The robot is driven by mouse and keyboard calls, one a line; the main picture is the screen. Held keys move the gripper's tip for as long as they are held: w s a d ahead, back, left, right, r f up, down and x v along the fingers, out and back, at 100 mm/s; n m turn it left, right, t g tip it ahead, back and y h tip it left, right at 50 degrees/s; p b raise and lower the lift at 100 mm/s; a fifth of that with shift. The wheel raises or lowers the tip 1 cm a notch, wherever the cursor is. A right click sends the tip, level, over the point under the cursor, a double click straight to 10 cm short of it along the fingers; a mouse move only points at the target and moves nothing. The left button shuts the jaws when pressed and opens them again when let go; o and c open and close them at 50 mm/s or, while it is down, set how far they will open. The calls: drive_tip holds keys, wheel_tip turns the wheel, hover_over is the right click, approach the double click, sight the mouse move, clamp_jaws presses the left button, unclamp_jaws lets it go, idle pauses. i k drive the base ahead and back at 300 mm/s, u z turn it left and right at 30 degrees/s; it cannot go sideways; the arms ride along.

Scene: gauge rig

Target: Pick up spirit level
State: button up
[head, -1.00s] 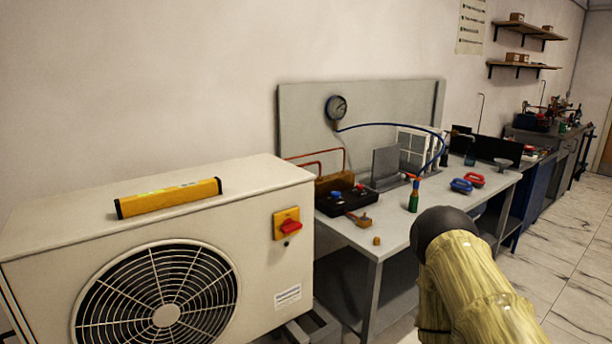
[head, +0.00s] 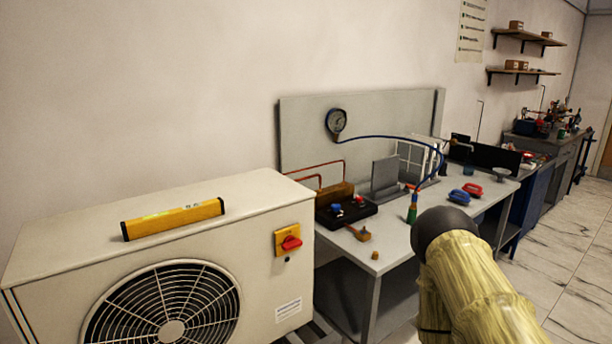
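The spirit level (head: 173,220) is a yellow bar with black ends in the head view. It lies flat on top of the white outdoor fan unit (head: 75,238), at the left. Nothing touches it from above. My arm shows at the lower right, in front of the workbench and well to the right of the level. My gripper is not in view.
The fan unit has a red switch on a yellow plate (head: 288,240). The grey workbench (head: 390,252) to its right holds a black manifold block (head: 345,213), a green bottle (head: 412,214) and blue and red items. A gauge (head: 336,121) hangs on its back panel.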

sight(158, 223)
drive_tip(key=u, duration=0.5)
drive_tip(key=i, duration=0.85)
drive_tip(key=u, duration=0.2)
